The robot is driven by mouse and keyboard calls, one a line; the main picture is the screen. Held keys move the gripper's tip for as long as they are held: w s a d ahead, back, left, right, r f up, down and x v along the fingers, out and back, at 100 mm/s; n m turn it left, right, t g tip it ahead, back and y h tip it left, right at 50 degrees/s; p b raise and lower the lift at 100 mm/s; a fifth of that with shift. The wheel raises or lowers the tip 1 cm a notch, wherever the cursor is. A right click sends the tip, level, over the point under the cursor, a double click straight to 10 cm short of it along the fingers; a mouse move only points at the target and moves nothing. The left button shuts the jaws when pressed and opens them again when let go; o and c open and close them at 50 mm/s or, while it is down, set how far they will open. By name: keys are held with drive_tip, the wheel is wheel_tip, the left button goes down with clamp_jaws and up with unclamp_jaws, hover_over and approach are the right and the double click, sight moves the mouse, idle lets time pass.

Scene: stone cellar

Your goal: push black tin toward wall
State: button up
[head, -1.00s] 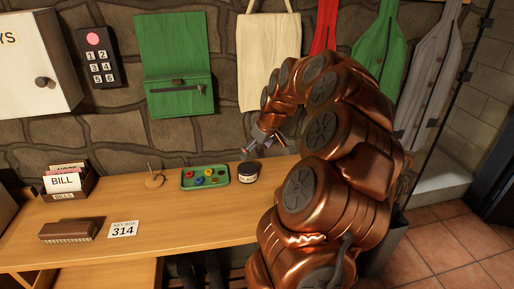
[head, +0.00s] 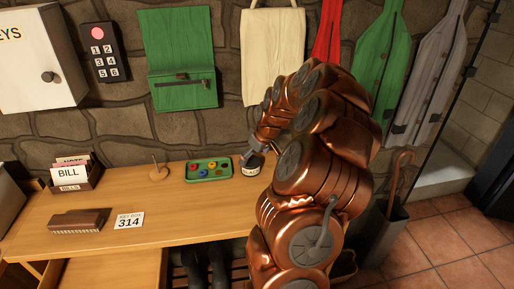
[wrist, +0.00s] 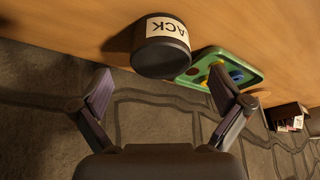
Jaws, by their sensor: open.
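The black tin (head: 251,168) with a pale label stands on the wooden table, just right of the green tray. My gripper (head: 256,149) is at its top and far side, partly hidden by my own arm. In the wrist view the tin (wrist: 158,55) shows dark and round, with the letters "ACK" on its label. My open gripper (wrist: 163,82) has one finger to each side of the tin's near end there, with nothing held. Whether the fingers touch it I cannot tell. The stone wall (head: 180,130) rises behind the table.
The green tray (head: 190,179) with coloured pieces sits close left of the tin. A spike on a round base (head: 158,173), a bill box (head: 75,178), a brown brush (head: 80,222) and a "314" card (head: 129,221) are farther left. The table front (head: 190,220) is clear.

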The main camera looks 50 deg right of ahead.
sight(251, 160)
drive_tip(key=shift+p+x, duration=0.45)
drive_tip(key=shift+x, duration=1.85)
drive_tip(key=shift+a, duration=0.1)
drive_tip(key=shift+c, duration=0.2)
drive_tip(key=c, duration=1.2)
drive_tip(key=shift+w+d+b, duration=0.3)
drive_tip(key=shift+w+d, duration=0.1)
drive_tip(key=shift+w+d+b, duration=0.25)
drive_tip(key=shift+w, duration=0.25)
drive_tip(key=shift+w+d+b, duration=0.2)
drive_tip(key=shift+w, duration=0.3)
